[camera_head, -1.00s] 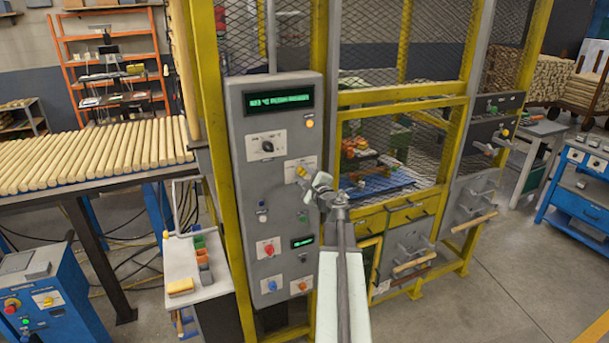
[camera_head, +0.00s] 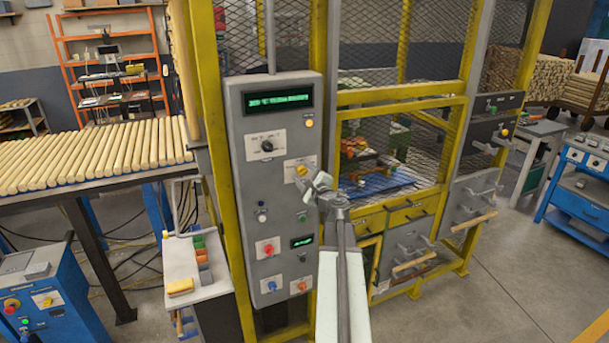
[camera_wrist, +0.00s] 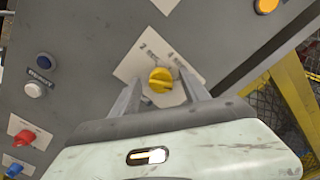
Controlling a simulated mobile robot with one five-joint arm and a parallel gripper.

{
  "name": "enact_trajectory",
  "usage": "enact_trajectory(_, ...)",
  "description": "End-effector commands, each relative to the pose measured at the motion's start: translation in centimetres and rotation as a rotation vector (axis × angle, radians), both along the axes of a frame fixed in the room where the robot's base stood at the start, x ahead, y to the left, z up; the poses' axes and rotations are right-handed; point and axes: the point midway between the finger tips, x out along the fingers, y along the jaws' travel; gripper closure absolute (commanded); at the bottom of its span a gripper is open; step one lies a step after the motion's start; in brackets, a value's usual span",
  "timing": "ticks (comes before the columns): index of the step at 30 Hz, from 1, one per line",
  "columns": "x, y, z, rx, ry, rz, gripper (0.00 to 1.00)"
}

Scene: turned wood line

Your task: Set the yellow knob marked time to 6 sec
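The yellow knob (camera_head: 302,170) sits on a white label plate on the grey control panel (camera_head: 283,215). In the wrist view the yellow knob (camera_wrist: 160,80) is between the two fingers of my gripper (camera_wrist: 161,92), with a visible gap on each side. My gripper is open around or just in front of the knob; the depth is hard to judge. The plate reads "2 SEC" at upper left and "4 SEC" at upper right; its lower part is hidden by the gripper. The knob's exact pointing is unclear. In the head view my gripper (camera_head: 318,184) is close to the knob.
Above the knob are a black dial (camera_head: 267,146), an orange lamp (camera_head: 309,123) and a green-lit display (camera_head: 277,99). A red knob (camera_wrist: 25,137) and a white button (camera_wrist: 34,90) lie to the left in the wrist view. A yellow frame (camera_head: 456,150) with mesh stands to the right.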

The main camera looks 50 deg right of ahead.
Motion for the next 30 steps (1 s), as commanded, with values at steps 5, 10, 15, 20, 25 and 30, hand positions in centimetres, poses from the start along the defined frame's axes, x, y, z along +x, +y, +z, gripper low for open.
enact_trajectory(5,0.0,0.0,0.0,0.0,0.0,0.0,0.46)
enact_trajectory(10,-1.3,0.6,0.0,0.0,0.0,-0.001,0.46)
enact_trajectory(15,-4.3,1.9,0.0,0.0,0.0,-0.001,0.46)
enact_trajectory(20,-6.9,2.9,0.0,0.0,0.0,-0.001,0.46)
enact_trajectory(25,-7.4,3.0,0.0,0.0,0.0,0.0,0.46)
enact_trajectory(30,-7.3,2.9,0.0,0.0,0.0,0.0,0.46)
